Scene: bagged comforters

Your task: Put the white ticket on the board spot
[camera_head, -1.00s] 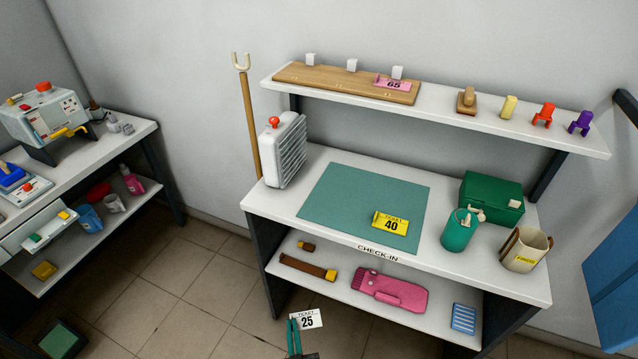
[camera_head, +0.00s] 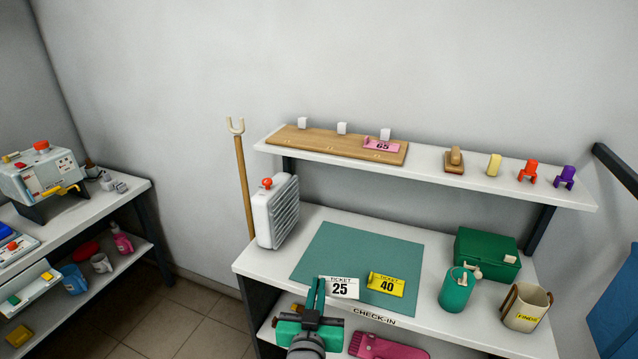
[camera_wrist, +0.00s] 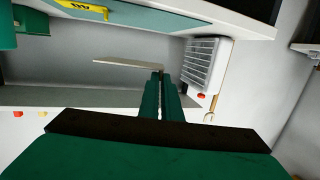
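The white ticket (camera_head: 340,288), marked 25, is held upright at the tips of my gripper (camera_head: 316,292), in front of the desk's front edge. In the wrist view, the green fingers of my gripper (camera_wrist: 160,78) are closed together on the ticket (camera_wrist: 128,64), which shows nearly edge-on. The wooden board (camera_head: 325,144) lies on the upper shelf, above and behind my gripper. A pink ticket (camera_head: 382,145), marked 65, sits at the board's right end. The board's left and middle parts are bare. Several small white blocks (camera_head: 342,128) stand along its back edge.
A yellow ticket (camera_head: 386,285) lies on the green mat (camera_head: 345,255) beside the white one. A grey heater (camera_head: 275,212) and a forked pole (camera_head: 242,185) stand left. A stamp (camera_head: 454,160) and coloured pieces line the shelf's right. The upper shelf (camera_head: 430,165) overhangs the desk's back.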

